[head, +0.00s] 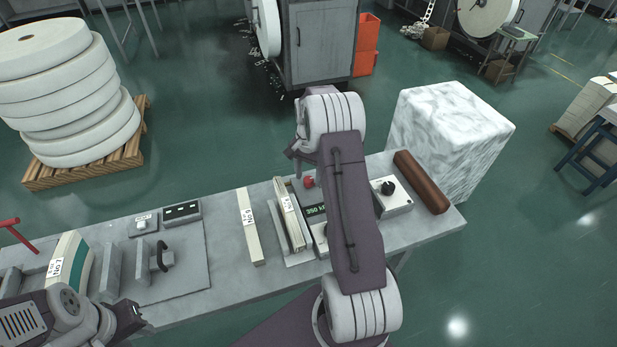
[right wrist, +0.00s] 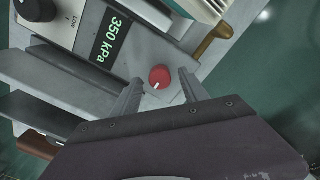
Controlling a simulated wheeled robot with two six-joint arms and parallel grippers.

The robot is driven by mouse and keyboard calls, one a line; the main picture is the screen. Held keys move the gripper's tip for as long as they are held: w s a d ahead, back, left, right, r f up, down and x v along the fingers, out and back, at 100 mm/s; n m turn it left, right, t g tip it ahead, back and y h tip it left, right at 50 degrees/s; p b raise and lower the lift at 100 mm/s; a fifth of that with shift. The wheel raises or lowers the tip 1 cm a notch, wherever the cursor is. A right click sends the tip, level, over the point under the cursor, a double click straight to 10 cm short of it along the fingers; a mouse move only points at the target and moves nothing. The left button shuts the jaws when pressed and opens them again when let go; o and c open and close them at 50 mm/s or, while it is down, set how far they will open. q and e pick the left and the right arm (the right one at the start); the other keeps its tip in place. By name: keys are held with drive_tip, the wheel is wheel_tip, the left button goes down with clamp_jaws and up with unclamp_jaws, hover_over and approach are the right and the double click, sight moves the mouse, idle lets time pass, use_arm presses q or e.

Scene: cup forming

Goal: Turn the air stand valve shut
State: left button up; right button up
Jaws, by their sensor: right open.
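The air stand (head: 300,250) is a grey unit on the bench with a green display reading 350 kPa (head: 316,210). Its red valve knob (head: 308,182) is at the far end. In the right wrist view the round red knob (right wrist: 160,78) has a white mark toward its lower left edge. The display also shows there (right wrist: 113,40). My right gripper (right wrist: 158,84) is open, its fingers on either side of the knob with gaps visible; height above it is unclear. In the head view my right arm hides part of the stand. My left gripper (head: 133,318) is at lower left, jaws unclear.
A box with a black dial (head: 388,188) and a brown roll (head: 421,182) are right of the stand. A labelled paper stack (head: 249,227) lies left of it. A plate with a clamp (head: 161,257) is further left.

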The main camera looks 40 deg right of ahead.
drive_tip(key=shift+f, duration=0.45)
clamp_jaws()
